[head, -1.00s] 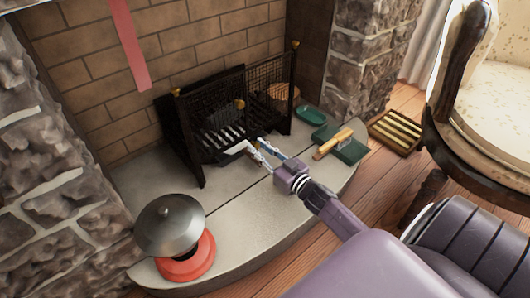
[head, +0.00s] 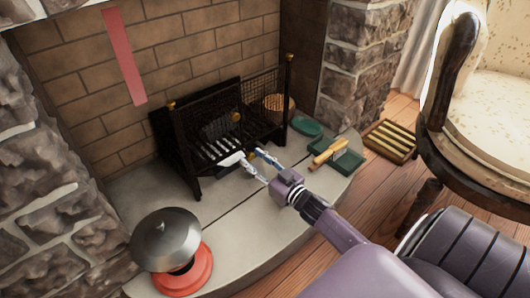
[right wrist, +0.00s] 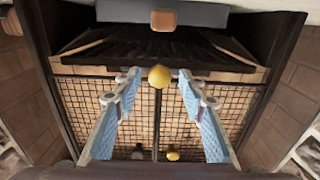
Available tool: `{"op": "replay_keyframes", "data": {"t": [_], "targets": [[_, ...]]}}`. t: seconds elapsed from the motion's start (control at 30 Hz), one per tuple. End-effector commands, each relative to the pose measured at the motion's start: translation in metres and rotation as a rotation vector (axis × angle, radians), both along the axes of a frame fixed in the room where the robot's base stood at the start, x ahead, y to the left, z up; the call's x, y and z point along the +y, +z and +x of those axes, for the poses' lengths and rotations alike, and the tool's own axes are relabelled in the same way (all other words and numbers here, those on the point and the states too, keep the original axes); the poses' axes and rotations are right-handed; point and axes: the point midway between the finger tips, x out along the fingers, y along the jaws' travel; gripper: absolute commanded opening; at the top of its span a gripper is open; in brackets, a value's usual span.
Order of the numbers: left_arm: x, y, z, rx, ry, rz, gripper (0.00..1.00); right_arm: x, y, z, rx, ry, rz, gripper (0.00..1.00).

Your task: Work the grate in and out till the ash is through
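The black fire basket (head: 190,165) stands on the hearth. Pale, light-coloured bars of the grate (head: 222,150) show low in its front. A small brass knob (head: 250,154) shows at the front near my right gripper (head: 252,160). In the right wrist view, a round yellow knob (right wrist: 160,76) appears between the two blue-padded fingertips, with a gap on each side. My right gripper is open and holds nothing. Grey matter (head: 215,128) shows dimly inside the basket; I cannot tell how much is ash. My left gripper is out of view.
A grey dome on a red base (head: 187,272) stands at the hearth's left front. Green dishes (head: 307,126) and a wooden-handled brush (head: 328,152) lie to the right. A slatted tray (head: 391,141) and chair (head: 485,100) stand beyond. The front hearth stone (head: 250,225) is clear.

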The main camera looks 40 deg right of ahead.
Motion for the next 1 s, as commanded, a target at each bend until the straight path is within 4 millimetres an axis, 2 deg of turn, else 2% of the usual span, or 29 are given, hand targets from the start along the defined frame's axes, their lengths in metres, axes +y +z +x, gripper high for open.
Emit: {"op": "replay_keyframes", "data": {"t": [0.3, 0.5, 0.7, 1.0], "targets": [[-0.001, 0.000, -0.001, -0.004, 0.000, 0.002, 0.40, -0.005, -0.002, -0.062, 0.005, 0.000, 0.000, 0.38], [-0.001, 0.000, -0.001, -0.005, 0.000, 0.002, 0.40, -0.007, -0.002, -0.095, 0.004, 0.000, 0.001, 0.38], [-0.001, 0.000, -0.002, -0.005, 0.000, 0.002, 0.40, -0.008, 0.000, -0.108, 0.000, 0.001, -0.001, 0.38], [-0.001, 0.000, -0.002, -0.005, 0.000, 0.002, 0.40, -0.008, 0.000, -0.109, 0.000, 0.001, -0.001, 0.38]]}}
